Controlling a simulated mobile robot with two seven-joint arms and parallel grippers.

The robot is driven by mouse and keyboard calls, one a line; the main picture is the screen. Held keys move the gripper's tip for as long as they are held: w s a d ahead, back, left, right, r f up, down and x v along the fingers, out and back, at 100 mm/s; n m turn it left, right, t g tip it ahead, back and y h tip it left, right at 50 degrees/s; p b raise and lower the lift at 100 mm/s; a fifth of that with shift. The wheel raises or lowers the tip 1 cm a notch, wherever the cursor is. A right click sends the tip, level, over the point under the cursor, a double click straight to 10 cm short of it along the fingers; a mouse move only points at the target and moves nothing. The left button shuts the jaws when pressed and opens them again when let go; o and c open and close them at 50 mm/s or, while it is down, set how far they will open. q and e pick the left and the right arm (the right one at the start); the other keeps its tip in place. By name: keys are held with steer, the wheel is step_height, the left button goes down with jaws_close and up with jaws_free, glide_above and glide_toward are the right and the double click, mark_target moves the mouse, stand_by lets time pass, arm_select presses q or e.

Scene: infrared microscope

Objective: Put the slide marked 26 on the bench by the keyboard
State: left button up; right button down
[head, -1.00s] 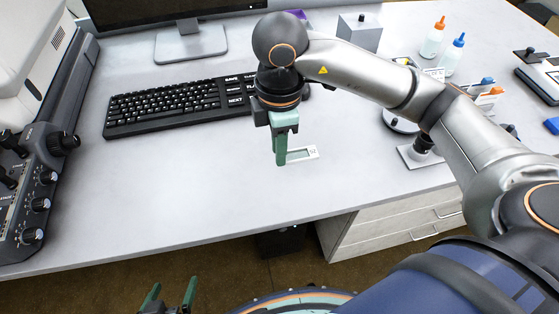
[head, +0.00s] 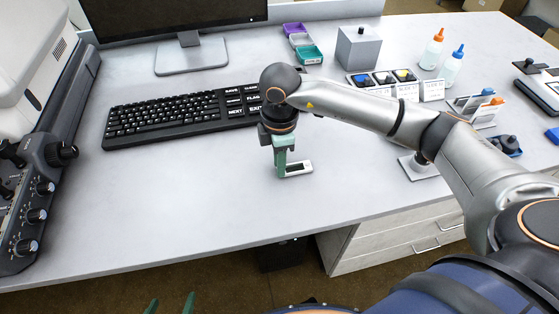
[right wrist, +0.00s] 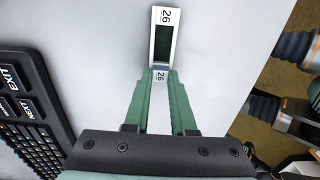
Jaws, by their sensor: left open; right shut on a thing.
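The slide marked 26 (right wrist: 165,45) is a pale frame with a dark window and a "26" label at each end. My right gripper (right wrist: 160,74) is shut on its near end, and the far end sticks out beyond the fingertips. In the head view the slide (head: 299,168) is low over the bench (head: 200,200), in front of the keyboard's right end; I cannot tell whether it touches. My right gripper (head: 281,174) points down there. The black keyboard (head: 180,118) lies left of it and behind. My left gripper (head: 170,305) is open and empty at the bottom edge, mostly cut off.
A monitor (head: 190,55) stands behind the keyboard and a knobbed control unit (head: 40,190) at the left. Coloured trays (head: 300,40), a grey block (head: 358,47), bottles (head: 451,65) and slide holders stand at the back right. The bench front is clear.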

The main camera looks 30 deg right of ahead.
steer(key=shift+f, duration=0.15)
steer(key=c, duration=0.8)
jaws_free()
steer(key=shift+o, duration=0.2)
steer(key=shift+r, duration=0.25)
step_height(320, 180, up, 12)
steer(key=p, duration=0.1)
